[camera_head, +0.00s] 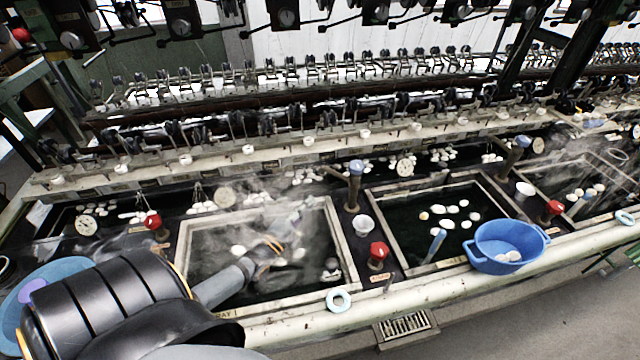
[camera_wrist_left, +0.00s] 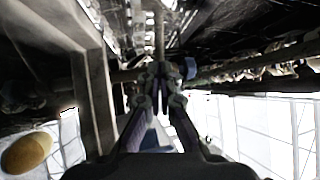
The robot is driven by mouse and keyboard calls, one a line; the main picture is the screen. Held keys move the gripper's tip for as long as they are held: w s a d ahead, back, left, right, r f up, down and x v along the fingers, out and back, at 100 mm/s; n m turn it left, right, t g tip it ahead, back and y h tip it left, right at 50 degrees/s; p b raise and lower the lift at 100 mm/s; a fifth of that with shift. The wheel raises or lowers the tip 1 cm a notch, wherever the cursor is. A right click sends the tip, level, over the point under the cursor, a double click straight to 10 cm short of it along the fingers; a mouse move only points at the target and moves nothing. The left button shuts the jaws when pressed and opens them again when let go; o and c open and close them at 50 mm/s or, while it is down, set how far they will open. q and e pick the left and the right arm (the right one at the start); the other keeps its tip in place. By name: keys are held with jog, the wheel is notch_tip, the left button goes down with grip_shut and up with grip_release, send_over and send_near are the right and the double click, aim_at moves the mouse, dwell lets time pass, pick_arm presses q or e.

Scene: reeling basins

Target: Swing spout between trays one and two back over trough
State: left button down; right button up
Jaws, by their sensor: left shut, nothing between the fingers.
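The spout (camera_head: 354,190) between the trays is a brown upright pipe with a blue cap; a short dark arm seems to run from its top toward the back left, but its exact direction is unclear. Tray one (camera_head: 345,255) is left of it and tray two (camera_head: 375,215) right. The dark trough (camera_head: 285,182) runs behind them. My left gripper (camera_head: 312,212) reaches over tray one, shut and empty, left of the spout, partly veiled by steam. In the left wrist view its closed fingers (camera_wrist_left: 158,88) are near a dark horizontal pipe; contact is unclear. My right gripper is out of view.
Red-knobbed valves (camera_head: 378,252) stand at the tray corners. A white cup (camera_head: 363,224) sits near the spout's foot. A blue basin (camera_head: 480,262) rests at the front edge right of tray two. Reeling machinery (camera_head: 300,75) fills the back.

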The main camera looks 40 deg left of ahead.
aim_at(339, 177)
pick_arm(q)
jog(key=w, duration=0.3)
jog(key=w+r, duration=0.1)
jog(key=w, duration=0.5)
jog(key=shift+w+r+b, duration=0.35)
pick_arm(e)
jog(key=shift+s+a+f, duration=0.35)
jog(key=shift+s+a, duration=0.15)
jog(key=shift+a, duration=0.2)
pick_arm(q)
jog(key=shift+a, duration=0.1)
